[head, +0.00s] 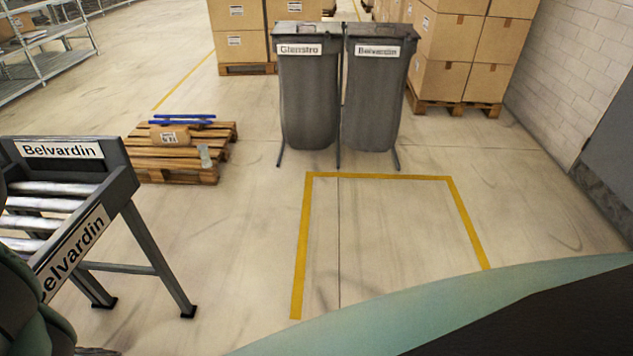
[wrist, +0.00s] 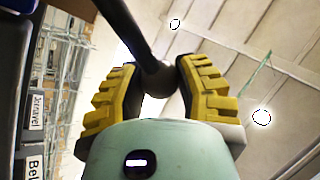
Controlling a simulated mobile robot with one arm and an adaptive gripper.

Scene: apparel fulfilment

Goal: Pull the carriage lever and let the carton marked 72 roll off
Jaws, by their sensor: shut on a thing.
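In the wrist view, my gripper (wrist: 158,76) has its two yellow ridged fingers closed around the dark ball knob of a black lever. The lever's rod (wrist: 128,28) runs from the knob up and left out of the frame. I take this to be the carriage lever; the carriage itself is not clearly seen. My gripper does not show in the head view. No carton that I can read as 72 is in either view.
A roller stand marked Belvardin (head: 122,188) is at the left, its rollers empty where seen. A pallet (head: 180,160) bears a small carton (head: 170,135), its label unclear. Two grey bins (head: 308,100) (head: 372,105) stand behind an empty yellow floor outline (head: 300,250).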

